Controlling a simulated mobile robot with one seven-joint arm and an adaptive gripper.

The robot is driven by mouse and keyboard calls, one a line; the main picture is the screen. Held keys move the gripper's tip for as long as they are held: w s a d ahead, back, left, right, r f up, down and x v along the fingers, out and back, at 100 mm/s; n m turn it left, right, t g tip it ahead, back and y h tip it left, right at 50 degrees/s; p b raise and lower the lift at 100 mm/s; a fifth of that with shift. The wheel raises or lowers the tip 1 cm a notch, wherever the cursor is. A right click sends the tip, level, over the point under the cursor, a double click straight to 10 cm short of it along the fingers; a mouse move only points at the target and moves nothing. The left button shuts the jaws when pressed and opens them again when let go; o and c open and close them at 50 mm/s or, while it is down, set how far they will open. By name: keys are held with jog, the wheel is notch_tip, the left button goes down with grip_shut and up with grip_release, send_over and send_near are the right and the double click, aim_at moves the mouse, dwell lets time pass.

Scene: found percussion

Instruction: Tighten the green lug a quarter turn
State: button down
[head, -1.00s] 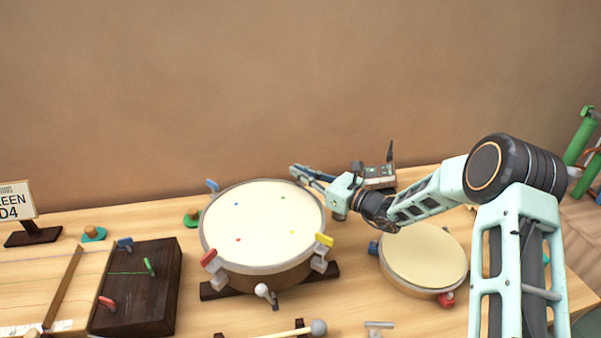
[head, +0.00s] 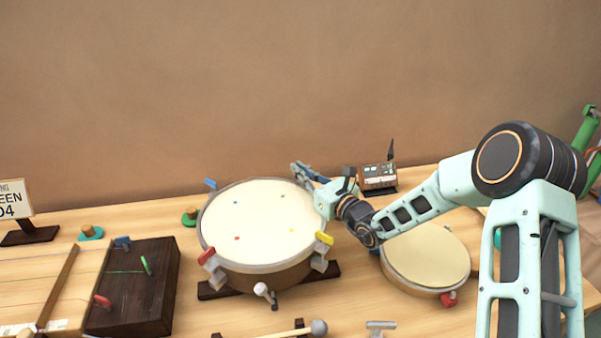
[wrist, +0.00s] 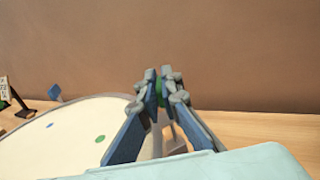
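The large drum (head: 258,215) has a cream head and coloured lugs around its rim. The green lug (wrist: 158,103) shows only as a small patch between my fingers in the wrist view. In the head view my fingers hide it at the drum's back right rim. My gripper (head: 299,168) reaches over that rim. In the wrist view my gripper's fingers (wrist: 160,76) stand close on both sides of the green lug and look shut on it. A green dot (wrist: 100,139) marks the drumhead nearby. How far the lug is turned cannot be seen.
A small device with an antenna (head: 378,175) stands behind my wrist. A smaller drum (head: 428,258) lies under my forearm. A mallet (head: 318,327) lies in front.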

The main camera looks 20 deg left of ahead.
jog(key=c, duration=2.2)
grip_release()
jog(key=shift+o, duration=0.2)
jog(key=v, duration=1.2)
jog(key=shift+o, duration=0.2)
